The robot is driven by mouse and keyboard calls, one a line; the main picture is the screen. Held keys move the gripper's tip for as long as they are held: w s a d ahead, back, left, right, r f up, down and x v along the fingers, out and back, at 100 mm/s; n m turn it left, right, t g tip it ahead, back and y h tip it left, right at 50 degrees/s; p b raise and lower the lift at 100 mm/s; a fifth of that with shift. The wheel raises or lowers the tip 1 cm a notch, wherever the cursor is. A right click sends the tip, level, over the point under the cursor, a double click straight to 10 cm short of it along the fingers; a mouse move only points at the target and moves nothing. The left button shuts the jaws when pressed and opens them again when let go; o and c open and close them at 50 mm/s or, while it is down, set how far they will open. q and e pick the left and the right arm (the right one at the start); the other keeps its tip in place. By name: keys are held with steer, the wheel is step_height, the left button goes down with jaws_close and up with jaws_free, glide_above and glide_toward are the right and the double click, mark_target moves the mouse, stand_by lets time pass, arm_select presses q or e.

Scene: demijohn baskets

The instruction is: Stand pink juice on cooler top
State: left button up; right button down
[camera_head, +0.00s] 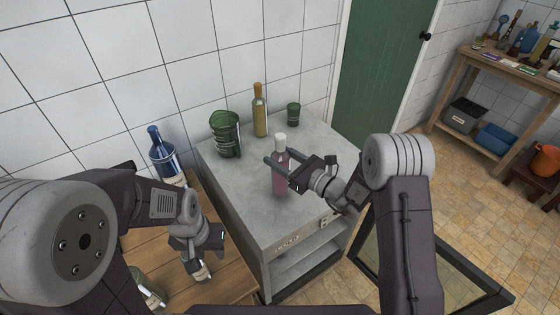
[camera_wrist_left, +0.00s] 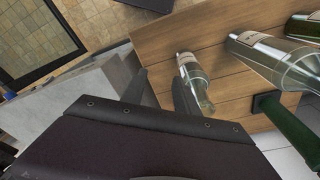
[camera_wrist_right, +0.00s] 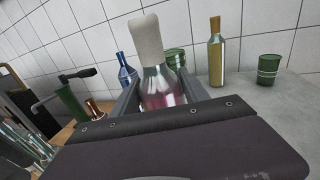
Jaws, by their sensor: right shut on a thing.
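The pink juice (camera_head: 280,178) is a bottle of pink liquid with a pale cap. My right gripper (camera_head: 281,160) is shut on its upper part and holds it upright over the grey cooler top (camera_head: 240,190), near the front. I cannot tell whether its base touches the surface. In the right wrist view the bottle (camera_wrist_right: 160,85) stands between the fingers, its lower part hidden by the gripper body. My left gripper (camera_head: 208,248) is open and empty above the wooden table; in the left wrist view its fingers (camera_wrist_left: 158,92) are apart, beside a clear bottle (camera_wrist_left: 194,80).
On the cooler's back part stand a green ribbed container (camera_head: 225,135), a yellow bottle (camera_head: 260,112) and a green cup (camera_head: 293,114). A blue bottle (camera_head: 163,155) stands left of the cooler. The cooler's open door (camera_head: 440,265) juts out at the lower right.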

steer(key=shift+w+d+f, duration=0.1)
steer(key=shift+f, duration=0.8)
steer(key=shift+f, duration=0.15)
steer(key=c, duration=0.6)
jaws_free()
